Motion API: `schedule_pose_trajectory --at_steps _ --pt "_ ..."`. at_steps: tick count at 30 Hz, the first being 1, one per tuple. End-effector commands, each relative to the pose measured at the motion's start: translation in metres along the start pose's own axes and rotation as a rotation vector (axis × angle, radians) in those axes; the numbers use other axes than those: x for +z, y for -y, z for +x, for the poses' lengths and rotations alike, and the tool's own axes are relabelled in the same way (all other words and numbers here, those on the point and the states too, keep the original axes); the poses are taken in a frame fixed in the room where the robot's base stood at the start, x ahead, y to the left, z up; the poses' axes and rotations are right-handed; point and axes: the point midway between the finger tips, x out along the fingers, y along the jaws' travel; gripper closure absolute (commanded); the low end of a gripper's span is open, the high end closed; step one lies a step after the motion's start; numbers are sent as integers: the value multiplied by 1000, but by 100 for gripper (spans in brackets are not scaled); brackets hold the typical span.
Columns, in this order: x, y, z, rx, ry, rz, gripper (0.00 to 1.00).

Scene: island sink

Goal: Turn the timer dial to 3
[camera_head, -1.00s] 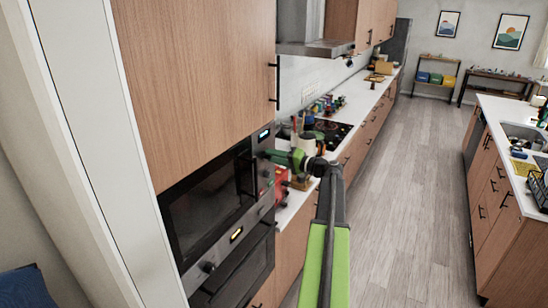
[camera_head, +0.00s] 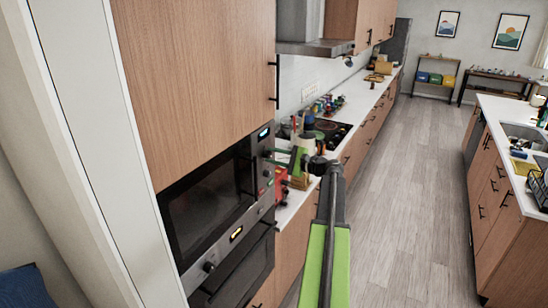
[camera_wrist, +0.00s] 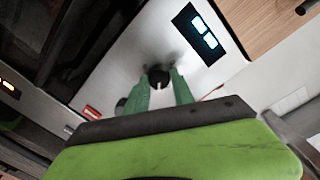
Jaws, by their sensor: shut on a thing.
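The black timer dial (camera_wrist: 158,77) is on the silver control panel of the built-in microwave, below the lit display (camera_wrist: 204,37). It carries a pale pointer mark; any numbers around it are too blurred to read. My gripper (camera_wrist: 160,80) has one green finger on each side of the dial and is shut on it. In the head view my gripper (camera_head: 268,156) reaches in from the right to the panel, just below the small display (camera_head: 264,134). The fingers partly cover the dial there.
The microwave door (camera_head: 208,205) with its dark handle is left of the panel. Another knob (camera_head: 265,173) sits lower on the panel. An oven with its own lit display (camera_head: 236,234) is below. A red object (camera_head: 281,184) stands on the counter beside my gripper.

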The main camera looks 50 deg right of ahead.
Motion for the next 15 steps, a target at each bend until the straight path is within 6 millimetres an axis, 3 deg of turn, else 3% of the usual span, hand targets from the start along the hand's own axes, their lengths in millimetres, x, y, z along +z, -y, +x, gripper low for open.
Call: schedule_pose_trajectory --at_steps 15 --pt "0 -1 0 -1 10 255 100"
